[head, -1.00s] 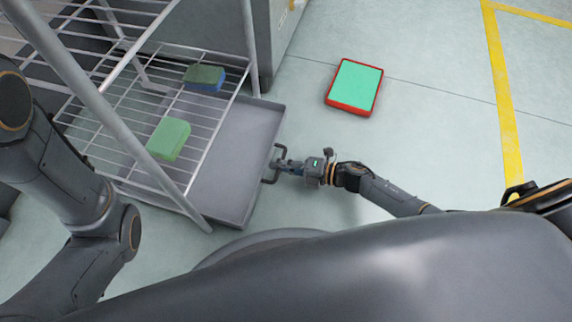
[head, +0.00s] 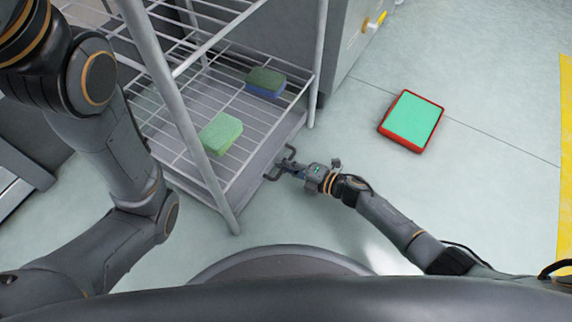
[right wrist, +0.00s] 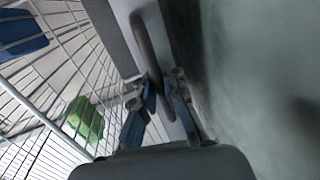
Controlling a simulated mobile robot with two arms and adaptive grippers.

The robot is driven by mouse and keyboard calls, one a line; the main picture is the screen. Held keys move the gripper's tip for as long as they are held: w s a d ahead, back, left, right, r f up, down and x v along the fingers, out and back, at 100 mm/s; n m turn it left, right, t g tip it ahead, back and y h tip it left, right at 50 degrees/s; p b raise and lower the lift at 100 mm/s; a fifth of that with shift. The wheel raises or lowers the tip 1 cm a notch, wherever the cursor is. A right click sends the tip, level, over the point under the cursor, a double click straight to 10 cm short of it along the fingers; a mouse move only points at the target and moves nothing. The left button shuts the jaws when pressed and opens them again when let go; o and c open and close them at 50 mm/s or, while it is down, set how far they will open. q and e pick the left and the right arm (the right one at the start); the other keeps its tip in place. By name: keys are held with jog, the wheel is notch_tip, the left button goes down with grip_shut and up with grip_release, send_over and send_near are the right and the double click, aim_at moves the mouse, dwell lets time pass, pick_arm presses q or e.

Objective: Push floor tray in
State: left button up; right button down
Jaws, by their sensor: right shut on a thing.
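The grey floor tray (head: 262,160) lies on the floor under the wire rack, with only a narrow strip of it showing beyond the rack's right side. Its dark handle (head: 270,176) is on the right edge. My right gripper (head: 288,168) is shut on the handle. The right wrist view shows the fingers (right wrist: 162,98) around the handle bar (right wrist: 147,45), beside the tray's edge (right wrist: 118,30). My left arm comes in at the left of the head view; its gripper is out of frame.
The wire rack (head: 186,130) holds a green sponge (head: 220,133) and a green and blue sponge (head: 265,82) on its low shelf. A red tray with a green top (head: 411,120) lies on the floor to the right. A grey cabinet (head: 350,40) stands behind.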

jog(key=c, duration=1.7)
grip_release()
jog(key=shift+w+a+r, duration=0.1)
jog(key=shift+r, duration=0.05)
jog(key=v, duration=1.2)
